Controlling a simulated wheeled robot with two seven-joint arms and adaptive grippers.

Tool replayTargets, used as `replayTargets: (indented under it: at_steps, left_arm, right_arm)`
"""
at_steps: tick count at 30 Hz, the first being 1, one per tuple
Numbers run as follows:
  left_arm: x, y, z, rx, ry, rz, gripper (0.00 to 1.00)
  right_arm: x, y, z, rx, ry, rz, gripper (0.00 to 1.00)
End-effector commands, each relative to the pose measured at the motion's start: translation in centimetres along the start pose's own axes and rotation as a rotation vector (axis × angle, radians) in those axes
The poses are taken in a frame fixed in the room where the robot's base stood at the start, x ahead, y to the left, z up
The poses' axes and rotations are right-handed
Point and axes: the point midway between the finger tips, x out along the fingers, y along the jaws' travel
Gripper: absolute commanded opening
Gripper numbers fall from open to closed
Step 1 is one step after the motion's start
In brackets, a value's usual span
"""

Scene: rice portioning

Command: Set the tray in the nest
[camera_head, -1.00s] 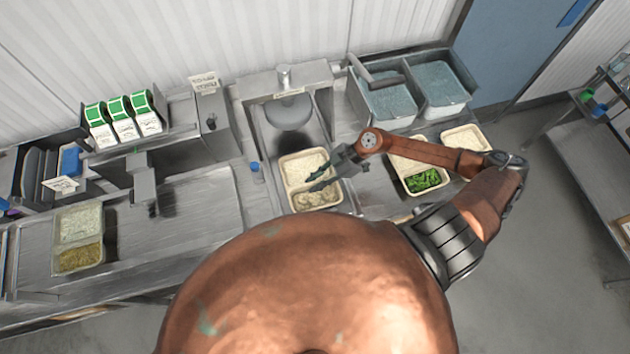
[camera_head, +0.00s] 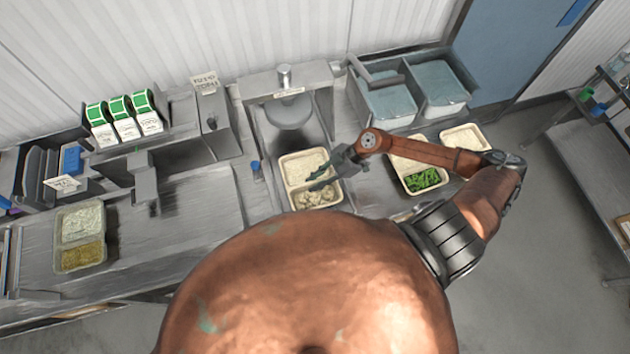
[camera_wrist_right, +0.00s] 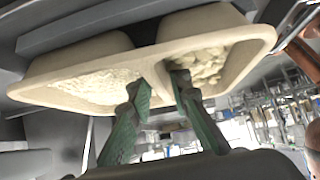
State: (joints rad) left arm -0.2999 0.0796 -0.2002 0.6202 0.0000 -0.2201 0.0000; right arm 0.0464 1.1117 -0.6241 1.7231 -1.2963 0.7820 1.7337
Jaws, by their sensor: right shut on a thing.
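A cream two-compartment tray (camera_head: 289,182) with pale food in both compartments is in the middle of the head view. It lies in front of the round grey head of a press-like station (camera_head: 291,112), where a recess in the counter shows. My right gripper (camera_head: 318,179) reaches it from the right and is shut on it. In the right wrist view, the green fingers (camera_wrist_right: 160,95) close on the divider between the tray's compartments (camera_wrist_right: 150,52). The tray looks tilted there. I cannot tell whether its underside touches the surface below. My left gripper is not in view.
A tray with green vegetables (camera_head: 422,180) and another cream tray (camera_head: 464,138) lie to the right, near my right arm. Two grey-blue bins (camera_head: 438,86) stand behind. A filled tray (camera_head: 81,237) sits at far left.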

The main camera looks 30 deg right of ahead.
Motion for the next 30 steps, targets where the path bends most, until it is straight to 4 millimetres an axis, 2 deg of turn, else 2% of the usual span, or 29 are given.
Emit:
replayTargets:
  at_steps: [3,4,12,18,26,30]
  left_arm:
    - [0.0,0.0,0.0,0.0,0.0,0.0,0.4]
    - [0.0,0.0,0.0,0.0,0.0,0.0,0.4]
    - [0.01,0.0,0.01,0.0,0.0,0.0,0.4]
    - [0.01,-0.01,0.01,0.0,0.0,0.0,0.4]
    - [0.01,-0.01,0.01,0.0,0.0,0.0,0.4]
    - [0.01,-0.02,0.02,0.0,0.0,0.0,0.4]
  right_arm:
    - [-0.02,0.04,-0.09,-0.001,0.001,0.0,0.0]
    - [-0.02,0.04,-0.09,-0.001,0.001,0.0,0.19]
    - [-0.01,0.02,-0.04,0.0,0.001,0.0,0.38]
    - [-0.01,0.0,-0.01,0.0,0.0,0.0,0.38]
    - [0.0,-0.03,0.04,0.0,-0.001,-0.001,0.56]
    - [0.0,-0.01,0.03,0.0,-0.001,0.0,0.56]
